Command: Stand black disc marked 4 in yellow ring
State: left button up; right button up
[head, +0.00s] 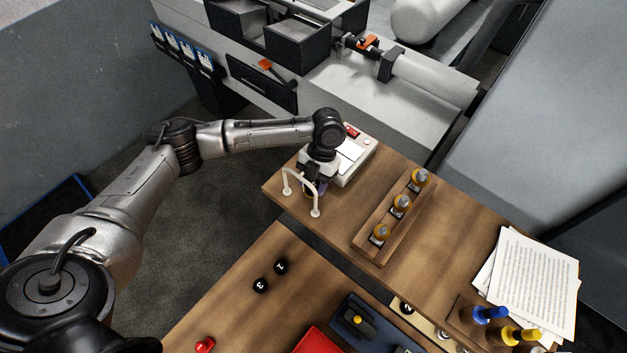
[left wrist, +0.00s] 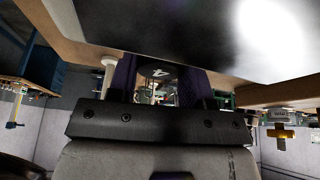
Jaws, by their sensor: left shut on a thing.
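My left gripper (head: 322,187) is at the near left corner of the back table, beside a white arched handle and in front of a white box. In the left wrist view its purple fingers are shut on the black disc marked 4 (left wrist: 160,72), with the number facing the camera. In the head view the disc is hidden by the gripper. I cannot make out a yellow ring in either view. My right gripper is not in view.
A white arched handle (head: 301,187) and white box (head: 352,163) stand close to the gripper. A wooden rack (head: 374,245) holds three tool holders. Black discs (head: 280,267) lie on the front table, near a red tray (head: 320,342). A gap separates the tables.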

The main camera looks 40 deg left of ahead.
pick_arm(q)
jog(key=shift+f, duration=0.1)
jog(key=o, duration=1.1)
jog(key=shift+o, duration=0.2)
jog(key=b+v, duration=0.2)
jog(key=v, duration=1)
jog(key=shift+b, duration=0.4)
